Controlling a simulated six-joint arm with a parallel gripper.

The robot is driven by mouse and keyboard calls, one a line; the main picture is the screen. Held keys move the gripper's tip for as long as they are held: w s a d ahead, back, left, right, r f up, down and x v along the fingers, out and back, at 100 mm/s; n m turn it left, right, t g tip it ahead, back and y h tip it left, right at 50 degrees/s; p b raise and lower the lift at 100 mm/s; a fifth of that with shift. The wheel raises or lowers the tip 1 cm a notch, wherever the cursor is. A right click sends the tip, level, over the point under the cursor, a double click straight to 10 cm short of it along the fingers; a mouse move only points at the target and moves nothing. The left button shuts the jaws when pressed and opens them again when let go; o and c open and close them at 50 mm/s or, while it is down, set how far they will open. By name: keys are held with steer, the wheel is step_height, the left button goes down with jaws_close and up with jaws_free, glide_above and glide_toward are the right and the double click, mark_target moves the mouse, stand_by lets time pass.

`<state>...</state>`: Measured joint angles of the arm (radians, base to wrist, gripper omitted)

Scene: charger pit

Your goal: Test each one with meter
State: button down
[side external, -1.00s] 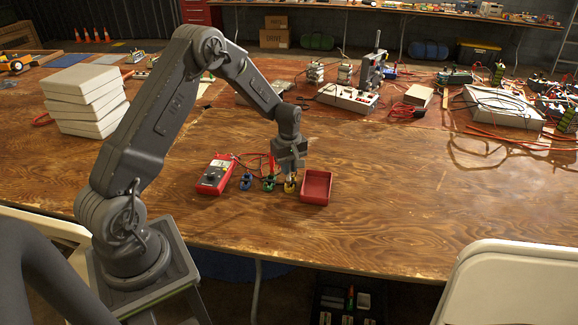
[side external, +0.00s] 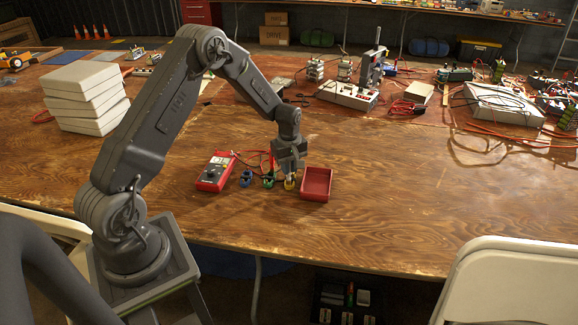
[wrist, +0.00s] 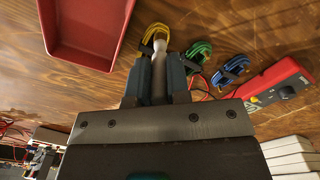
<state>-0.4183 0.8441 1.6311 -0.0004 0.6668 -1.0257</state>
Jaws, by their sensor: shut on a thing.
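My gripper (side external: 290,174) points down at the yellow coiled cable (side external: 290,184). In the wrist view my gripper (wrist: 160,75) is shut on a pale, white-tipped piece (wrist: 160,47) at the edge of the yellow coil (wrist: 150,37). I cannot tell whether this piece belongs to the coil. A green coil (side external: 268,180) and a blue coil (side external: 246,179) lie in a row to the left, apart from the fingers. The red meter (side external: 215,172), with a dark dial, lies left of the blue coil. My gripper hides part of the yellow coil in the side view.
An empty red tray (side external: 317,184) stands just right of the yellow coil. Red and black leads (side external: 252,157) run behind the coils. A stack of white boxes (side external: 85,98) stands at left. The wooden table (side external: 430,205) is clear to the right.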

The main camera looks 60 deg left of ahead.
steer(key=shift+f, duration=0.25)
stand_by(0.5)
steer(key=c, duration=0.7)
jaws_free()
steer(key=shift+r, duration=3.8)
